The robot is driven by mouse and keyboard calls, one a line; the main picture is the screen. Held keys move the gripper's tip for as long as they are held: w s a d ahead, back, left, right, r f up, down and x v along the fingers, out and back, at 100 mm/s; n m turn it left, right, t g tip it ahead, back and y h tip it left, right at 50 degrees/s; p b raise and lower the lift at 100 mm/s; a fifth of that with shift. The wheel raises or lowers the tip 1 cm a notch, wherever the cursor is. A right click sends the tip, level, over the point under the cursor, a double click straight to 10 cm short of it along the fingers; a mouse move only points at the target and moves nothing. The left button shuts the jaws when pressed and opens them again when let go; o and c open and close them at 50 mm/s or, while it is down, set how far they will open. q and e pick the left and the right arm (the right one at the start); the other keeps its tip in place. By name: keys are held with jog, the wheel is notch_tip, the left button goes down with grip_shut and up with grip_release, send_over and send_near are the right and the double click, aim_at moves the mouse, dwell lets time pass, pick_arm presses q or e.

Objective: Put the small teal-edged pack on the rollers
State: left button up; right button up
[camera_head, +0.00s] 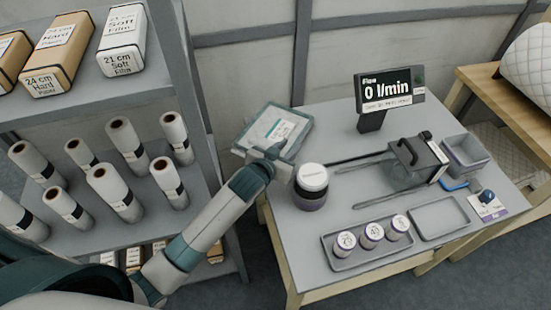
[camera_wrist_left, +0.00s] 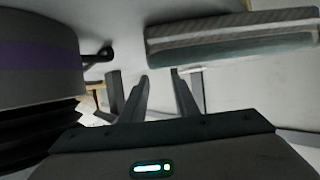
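The teal-edged pack (camera_head: 279,128) is pale, with a white label, and lies at the far left corner of the table. In the wrist view it is a teal-edged slab (camera_wrist_left: 235,45) beyond my fingertips. My left gripper (camera_head: 276,150) is at the pack's near edge in the head view; the wrist view shows its two fingers (camera_wrist_left: 160,76) apart with nothing between them. Whether they touch the pack is unclear. Two dark parallel rods, perhaps the rollers (camera_head: 366,160), run left from a black-handled device (camera_head: 418,158). My right gripper is out of view.
A white-lidded dark jar (camera_head: 312,181) stands close right of my gripper; it fills the wrist view's left (camera_wrist_left: 38,58). A tray (camera_head: 345,264) holds three purple-banded jars. An empty tray (camera_head: 439,218), a bin (camera_head: 466,154) and a display (camera_head: 389,90) are farther right. Shelves of rolls stand left.

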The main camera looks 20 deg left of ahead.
pick_arm(q)
jog(key=b+v, duration=0.1)
jog(key=v, duration=0.8)
jog(key=shift+s+r, duration=0.15)
jog(key=shift+s, duration=0.2)
